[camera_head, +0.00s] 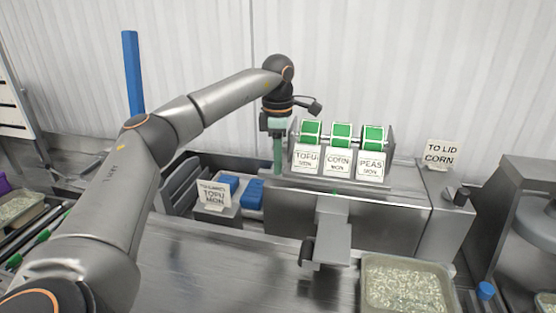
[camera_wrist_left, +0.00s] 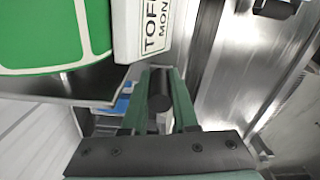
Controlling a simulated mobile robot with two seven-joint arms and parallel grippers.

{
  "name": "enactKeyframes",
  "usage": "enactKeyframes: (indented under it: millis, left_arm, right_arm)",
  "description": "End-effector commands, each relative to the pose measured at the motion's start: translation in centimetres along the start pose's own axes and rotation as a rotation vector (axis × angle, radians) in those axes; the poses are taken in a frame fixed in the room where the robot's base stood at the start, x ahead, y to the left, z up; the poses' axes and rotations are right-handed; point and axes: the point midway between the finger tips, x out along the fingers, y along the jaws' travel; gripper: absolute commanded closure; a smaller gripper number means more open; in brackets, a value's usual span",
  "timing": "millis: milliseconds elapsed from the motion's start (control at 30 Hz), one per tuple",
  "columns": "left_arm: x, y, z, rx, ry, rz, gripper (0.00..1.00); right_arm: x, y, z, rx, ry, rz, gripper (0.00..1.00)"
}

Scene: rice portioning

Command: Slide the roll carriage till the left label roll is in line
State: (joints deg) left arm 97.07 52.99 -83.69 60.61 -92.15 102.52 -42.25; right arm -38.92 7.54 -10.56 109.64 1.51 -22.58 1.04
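The roll carriage (camera_head: 293,158) stands on top of the grey machine and carries three green label rolls. The left roll (camera_head: 310,131) sits above the TOFU card (camera_head: 306,159). The middle roll (camera_head: 341,132) is above CORN, the right one (camera_head: 374,135) above PEAS. The CORN roll is nearest above the machine's front plate (camera_head: 335,212); the left roll is left of it. My left gripper (camera_head: 278,165) points down at the carriage's left end. In the left wrist view, its green fingers (camera_wrist_left: 160,100) stand on both sides of a black round handle (camera_wrist_left: 159,88); whether they press on it I cannot tell.
A "TO LID CORN" sign (camera_head: 440,153) stands right of the carriage. A tray of rice (camera_head: 362,290) is at front right. Blue blocks (camera_head: 251,193) and a TOFU sign (camera_head: 213,195) lie left of the machine. Bare machine top lies right of the carriage.

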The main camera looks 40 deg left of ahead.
Motion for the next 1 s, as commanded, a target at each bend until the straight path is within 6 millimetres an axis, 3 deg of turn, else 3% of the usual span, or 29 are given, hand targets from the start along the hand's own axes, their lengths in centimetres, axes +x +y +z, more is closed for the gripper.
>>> enactKeyframes:
  millis: [200,1000]
  left_arm:
    - [-0.04,0.0,0.02,0.0,0.0,0.0,1.0]
    - [-0.08,0.01,0.02,0.0,-0.001,0.001,1.0]
  right_arm:
    - [0.01,0.0,-0.04,0.0,0.001,0.0,0.5]
    - [0.01,0.01,-0.09,0.0,0.002,0.0,0.5]
